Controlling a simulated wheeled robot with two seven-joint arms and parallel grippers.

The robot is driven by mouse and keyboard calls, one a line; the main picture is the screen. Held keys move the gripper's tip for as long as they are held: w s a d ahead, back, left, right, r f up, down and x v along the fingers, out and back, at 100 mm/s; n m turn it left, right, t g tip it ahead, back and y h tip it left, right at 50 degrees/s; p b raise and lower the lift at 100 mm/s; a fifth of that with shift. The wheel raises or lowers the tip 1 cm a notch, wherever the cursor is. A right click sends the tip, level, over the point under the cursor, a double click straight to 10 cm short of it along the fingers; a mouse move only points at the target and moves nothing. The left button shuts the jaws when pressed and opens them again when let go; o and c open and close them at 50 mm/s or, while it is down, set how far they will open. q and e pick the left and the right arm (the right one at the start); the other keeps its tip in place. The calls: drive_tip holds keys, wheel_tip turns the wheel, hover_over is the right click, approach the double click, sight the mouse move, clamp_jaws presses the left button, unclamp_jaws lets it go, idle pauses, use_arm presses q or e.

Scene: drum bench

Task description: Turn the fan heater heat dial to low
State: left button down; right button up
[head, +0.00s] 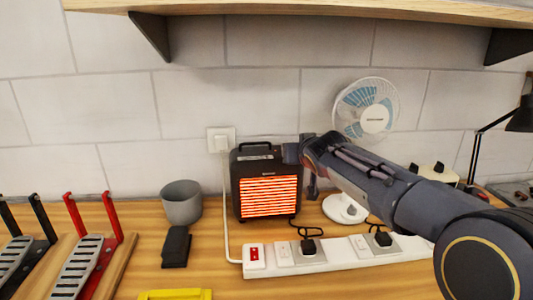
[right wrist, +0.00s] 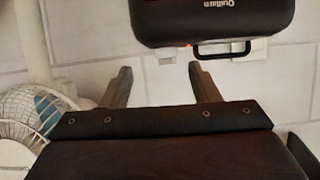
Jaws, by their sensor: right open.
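The fan heater (head: 240,190) is a black box with a glowing orange grille and a top handle, standing upright on the bench against the wall. In the right wrist view the heater (right wrist: 215,22) appears upside down with its lettering and handle, and a small orange light shows at its edge. My right gripper (head: 300,155) is at the heater's upper right side. My left gripper is not in view.
A white power strip (head: 330,258) with a red switch and black plugs lies in front. A grey cup (head: 182,203) and a black pedal (head: 176,246) stand left of the heater. A white fan (head: 374,118) is behind my right arm. A shelf (head: 320,15) overhangs above.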

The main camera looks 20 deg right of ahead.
drive_tip(key=w+p, duration=0.1)
drive_tip(key=w, duration=0.1)
drive_tip(key=w+p, duration=0.1)
drive_tip(key=w, duration=0.1)
drive_tip(key=w+f+p, duration=0.1)
drive_tip(key=w, duration=0.2)
drive_tip(key=shift+d, duration=0.4)
drive_tip(key=shift+w+f, duration=0.35)
drive_tip(key=shift+w, duration=0.15)
